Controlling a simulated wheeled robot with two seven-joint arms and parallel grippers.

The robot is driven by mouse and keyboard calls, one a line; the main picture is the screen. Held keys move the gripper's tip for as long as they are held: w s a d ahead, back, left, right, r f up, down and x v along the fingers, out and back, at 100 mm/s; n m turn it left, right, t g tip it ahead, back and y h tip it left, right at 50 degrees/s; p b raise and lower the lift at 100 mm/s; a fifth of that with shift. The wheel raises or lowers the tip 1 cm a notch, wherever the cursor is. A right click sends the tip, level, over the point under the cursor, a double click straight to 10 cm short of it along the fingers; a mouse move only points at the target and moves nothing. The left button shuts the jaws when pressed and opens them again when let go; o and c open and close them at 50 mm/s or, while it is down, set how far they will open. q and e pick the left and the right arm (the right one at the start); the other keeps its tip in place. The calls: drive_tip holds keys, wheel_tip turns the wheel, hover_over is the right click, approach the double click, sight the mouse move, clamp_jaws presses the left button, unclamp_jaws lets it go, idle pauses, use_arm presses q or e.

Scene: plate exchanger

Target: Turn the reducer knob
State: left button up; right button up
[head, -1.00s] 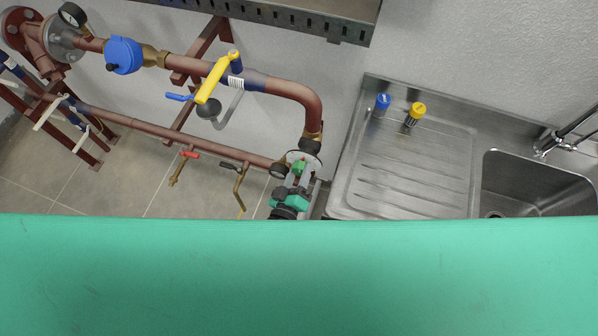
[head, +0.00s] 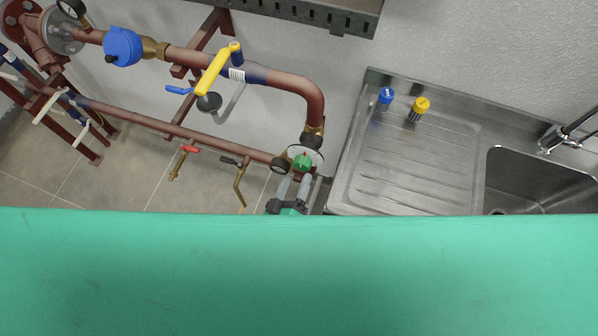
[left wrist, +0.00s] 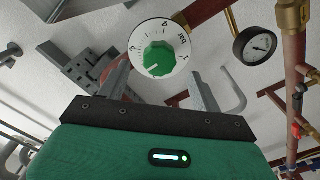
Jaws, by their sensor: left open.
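The reducer knob (head: 303,161) is a green knob on a round white dial at the lower end of the red-brown pipe bend. In the left wrist view the knob (left wrist: 158,58) faces me at the top middle, with dark marks around the dial. My left gripper (head: 294,182) is just in front of the knob in the head view. Its two grey fingers are apart, and nothing is held between them. In the left wrist view the fingers (left wrist: 160,76) point toward the dial, one on each side below the knob. I cannot tell whether they touch it. My right gripper is not in view.
A pressure gauge (left wrist: 256,46) sits right of the dial. A yellow lever (head: 216,70) and a blue meter (head: 122,47) are on the upper pipe. A steel sink (head: 540,184) with blue and yellow caps on its drainer stands at right. My green body fills the bottom.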

use_arm(q)
drive_tip(key=b+v, duration=0.2)
drive_tip(key=v, duration=0.7)
drive_tip(key=s+a+f+m+g+y, duration=0.1)
drive_tip(key=s+a+f+m+g, duration=0.15)
drive_tip(key=f, duration=0.65)
drive_tip(key=s+a+f+m+g, duration=0.1)
drive_tip(key=a+f+g, duration=0.15)
drive_tip(key=f, duration=0.75)
drive_tip(key=s+a+f+m+g+y, duration=0.1)
drive_tip(key=s+a+f+m+g, duration=0.15)
drive_tip(key=f, duration=0.65)
drive_tip(key=s+a+f+m+g+y, duration=0.1)
drive_tip(key=s+a+f+g+y, duration=0.2)
drive_tip(key=s+a+f+g, duration=0.5)
drive_tip(key=s+a+f, duration=0.6)
drive_tip(key=s+f, duration=0.3)
drive_tip(key=shift+a+f+m+g+y, duration=0.15)
drive_tip(key=shift+f+m+g+y, duration=0.15)
drive_tip(key=shift+m+g, duration=0.1)
